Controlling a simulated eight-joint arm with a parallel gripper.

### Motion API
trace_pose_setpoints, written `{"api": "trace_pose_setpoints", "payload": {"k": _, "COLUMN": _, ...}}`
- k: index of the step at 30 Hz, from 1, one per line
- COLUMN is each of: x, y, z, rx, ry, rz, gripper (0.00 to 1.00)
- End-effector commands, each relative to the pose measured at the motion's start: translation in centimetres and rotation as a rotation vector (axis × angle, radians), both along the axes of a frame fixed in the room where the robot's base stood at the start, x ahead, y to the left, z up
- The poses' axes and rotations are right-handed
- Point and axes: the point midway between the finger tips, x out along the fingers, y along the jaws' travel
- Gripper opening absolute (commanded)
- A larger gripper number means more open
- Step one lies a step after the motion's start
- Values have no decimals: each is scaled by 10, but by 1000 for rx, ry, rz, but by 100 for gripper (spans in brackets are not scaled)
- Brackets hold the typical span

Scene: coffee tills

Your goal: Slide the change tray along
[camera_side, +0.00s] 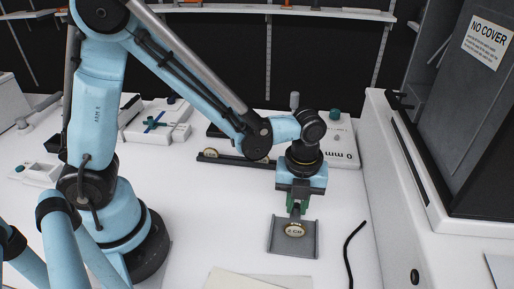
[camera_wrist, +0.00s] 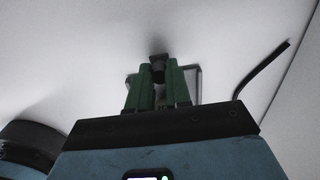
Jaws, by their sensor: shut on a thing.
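The change tray (camera_side: 306,251) is a small grey three-sided tray on the white counter, with a gold coin (camera_side: 295,230) marked "2 CR" lying in it. My gripper (camera_side: 297,208) points down at the tray's back side in the side view. In the wrist view its green fingers (camera_wrist: 159,82) are closed around a dark post or knob (camera_wrist: 158,62), which appears to be the tray's handle. Parts of the tray's rim (camera_wrist: 199,82) show on either side of the fingers there.
A black strip or cord (camera_side: 348,258) lies right of the tray. A beige sheet (camera_side: 238,279) lies at the front left. A dark rail with coins (camera_side: 225,158) and a white unit (camera_side: 345,150) stand behind. A raised white cabinet (camera_side: 405,200) bounds the right. Counter left of the tray is clear.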

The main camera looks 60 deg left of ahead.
Motion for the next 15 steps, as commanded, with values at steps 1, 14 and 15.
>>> {"api": "trace_pose_setpoints", "payload": {"k": 1, "x": -2, "y": -3, "z": 0, "rx": -1, "ry": 0, "rz": -2, "gripper": 0}}
{"api": "trace_pose_setpoints", "payload": {"k": 14, "x": -22, "y": -22, "z": 0, "rx": -2, "ry": -1, "rz": -3, "gripper": 0}}
{"api": "trace_pose_setpoints", "payload": {"k": 15, "x": -23, "y": -24, "z": 0, "rx": -2, "ry": -1, "rz": -3, "gripper": 0}}
